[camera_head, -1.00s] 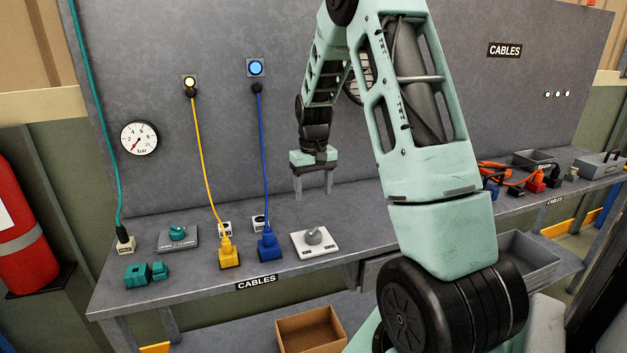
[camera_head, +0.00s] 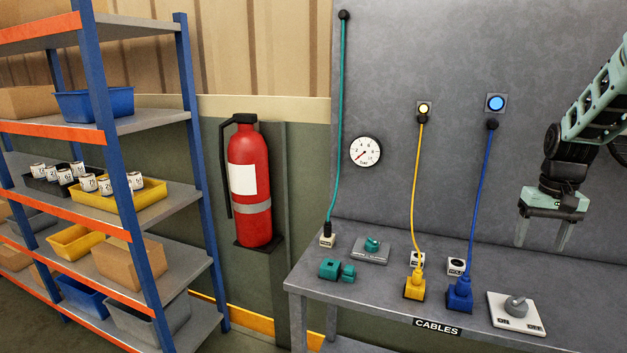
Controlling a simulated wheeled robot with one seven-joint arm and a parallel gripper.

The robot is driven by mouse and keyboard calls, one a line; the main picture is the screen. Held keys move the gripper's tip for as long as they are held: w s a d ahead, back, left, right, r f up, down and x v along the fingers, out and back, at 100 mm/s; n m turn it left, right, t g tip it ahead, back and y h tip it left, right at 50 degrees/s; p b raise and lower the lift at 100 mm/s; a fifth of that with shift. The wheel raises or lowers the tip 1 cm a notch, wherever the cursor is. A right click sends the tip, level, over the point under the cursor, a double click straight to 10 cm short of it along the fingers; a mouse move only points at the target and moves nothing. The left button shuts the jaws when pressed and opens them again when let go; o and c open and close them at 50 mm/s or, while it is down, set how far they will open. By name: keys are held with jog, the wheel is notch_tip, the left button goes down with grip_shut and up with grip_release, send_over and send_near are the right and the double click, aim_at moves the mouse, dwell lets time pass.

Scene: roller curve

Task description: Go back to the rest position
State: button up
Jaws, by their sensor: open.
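My gripper (camera_head: 543,234) is at the right of the head view, pointing down above the grey workbench (camera_head: 385,297). Its two fingers are apart with nothing between them. It hangs above and behind a white plate with a grey knob (camera_head: 515,307), clear of it. Part of my arm is cut off by the right edge of the picture.
A yellow cable (camera_head: 415,190), a blue cable (camera_head: 482,190) and a teal cable (camera_head: 338,130) run down the grey panel (camera_head: 450,50) to the bench. A fire extinguisher (camera_head: 249,190) hangs left of the bench. Shelves with bins (camera_head: 108,190) stand at the far left.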

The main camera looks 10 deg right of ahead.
jog(key=s+a+r+n+y, duration=0.1)
jog(key=s+a+n, duration=0.15)
jog(key=a, duration=1.25)
jog(key=s+a+r+n, duration=0.1)
jog(key=a+n, duration=0.3)
jog(key=a, duration=1.2)
jog(key=s+a+f+n, duration=0.1)
jog(key=s+a+n, duration=0.2)
jog(key=s+a, duration=0.3)
jog(key=s+a+n, duration=0.3)
jog(key=s+a, duration=0.4)
jog(key=s, duration=0.6)
jog(key=shift+s+f, duration=0.25)
jog(key=shift+f, duration=0.1)
jog(key=shift+n, duration=0.25)
